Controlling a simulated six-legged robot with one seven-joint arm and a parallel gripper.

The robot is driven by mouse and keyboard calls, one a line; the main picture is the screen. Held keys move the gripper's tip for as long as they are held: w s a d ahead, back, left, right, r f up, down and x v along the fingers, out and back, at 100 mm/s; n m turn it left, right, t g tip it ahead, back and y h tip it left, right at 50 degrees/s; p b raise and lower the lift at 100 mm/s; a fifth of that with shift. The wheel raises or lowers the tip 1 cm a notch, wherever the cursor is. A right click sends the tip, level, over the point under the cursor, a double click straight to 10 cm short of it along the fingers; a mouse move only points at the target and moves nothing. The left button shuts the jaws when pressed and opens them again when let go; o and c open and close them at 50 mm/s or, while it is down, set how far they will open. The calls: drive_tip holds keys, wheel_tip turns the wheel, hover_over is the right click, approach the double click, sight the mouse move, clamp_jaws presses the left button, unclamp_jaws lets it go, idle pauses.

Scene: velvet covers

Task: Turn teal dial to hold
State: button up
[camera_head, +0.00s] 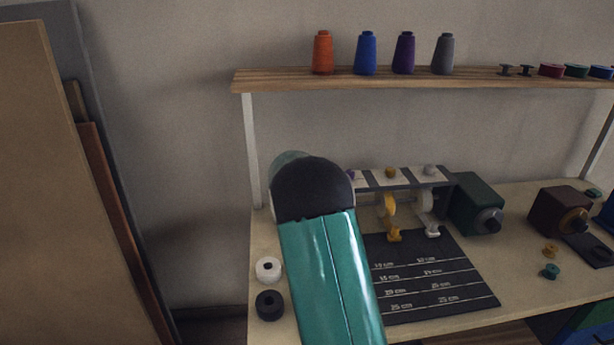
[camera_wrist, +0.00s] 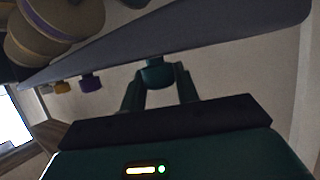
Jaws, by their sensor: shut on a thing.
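The teal dial (camera_wrist: 157,76) sits under a long dark bar in the wrist view. My gripper (camera_wrist: 160,70) has one finger on each side of it and is shut on it. The dial's marks and its exact turn are not readable. In the head view my teal arm covers the dial and my gripper. There the striped panel (camera_head: 405,180) shows to the right of my arm, with yellow (camera_head: 390,172) and white (camera_head: 430,170) knobs. A purple knob (camera_wrist: 91,82) shows further along the bar in the wrist view.
A dark measuring mat (camera_head: 435,285) lies on the bench. A green motor box (camera_head: 475,205) and a brown one (camera_head: 558,212) stand to the right. White (camera_head: 268,268) and black (camera_head: 269,305) spools are left of my arm. A wooden shelf (camera_head: 430,78) with thread cones runs above.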

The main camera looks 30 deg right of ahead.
drive_tip(key=shift+m+g+h, duration=0.7)
drive_tip(key=shift+m+g, duration=0.4)
drive_tip(key=o, duration=1)
drive_tip(key=shift+f+g, duration=0.1)
drive_tip(key=shift+g, duration=0.2)
drive_tip(key=shift+c, duration=0.2)
drive_tip(key=v, duration=1.4)
drive_tip(key=shift+f, duration=0.1)
